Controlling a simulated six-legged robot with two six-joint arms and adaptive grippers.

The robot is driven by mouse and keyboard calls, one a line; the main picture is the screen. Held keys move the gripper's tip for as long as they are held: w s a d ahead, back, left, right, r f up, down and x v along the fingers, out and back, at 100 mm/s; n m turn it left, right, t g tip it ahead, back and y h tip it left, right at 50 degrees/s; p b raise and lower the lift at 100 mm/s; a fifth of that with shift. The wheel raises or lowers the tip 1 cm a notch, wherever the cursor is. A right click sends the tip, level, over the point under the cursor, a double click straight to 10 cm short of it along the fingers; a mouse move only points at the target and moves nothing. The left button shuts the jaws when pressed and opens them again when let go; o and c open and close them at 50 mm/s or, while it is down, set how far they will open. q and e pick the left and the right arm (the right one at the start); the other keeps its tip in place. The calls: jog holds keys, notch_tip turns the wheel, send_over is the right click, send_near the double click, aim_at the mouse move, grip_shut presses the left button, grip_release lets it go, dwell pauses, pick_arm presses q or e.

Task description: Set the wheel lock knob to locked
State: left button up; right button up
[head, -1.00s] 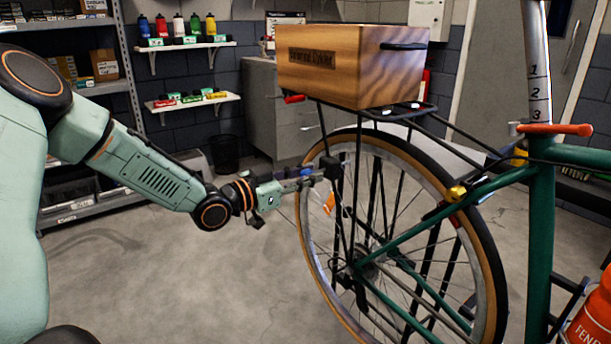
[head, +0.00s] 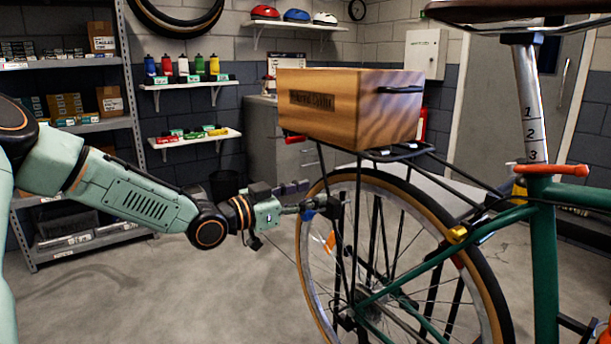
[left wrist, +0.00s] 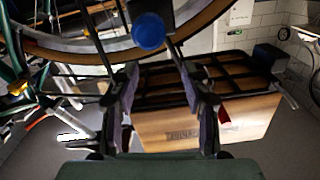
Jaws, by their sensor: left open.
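A round blue knob (head: 308,214) shows at my left gripper's fingertips, beside the bike's rear wheel (head: 352,172). I take it for the wheel lock knob. In the left wrist view the blue knob (left wrist: 148,31) is between the lines of the two fingers, past their tips, in front of a dark housing. My left gripper (head: 318,200) is open, with its fingers pointing right towards the wheel. In the left wrist view the gripper (left wrist: 155,72) has its fingers spread with nothing seen between them. Any lock marking is too small to read. My right gripper is out of view.
A wooden box (head: 350,105) sits on the rear rack (head: 405,150) above the wheel. The green frame (head: 540,240) stands to the right. Shelving (head: 75,130) is at the back left. The floor left of the wheel is clear.

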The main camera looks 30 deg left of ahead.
pick_arm(q)
jog(key=shift+r, duration=2.6)
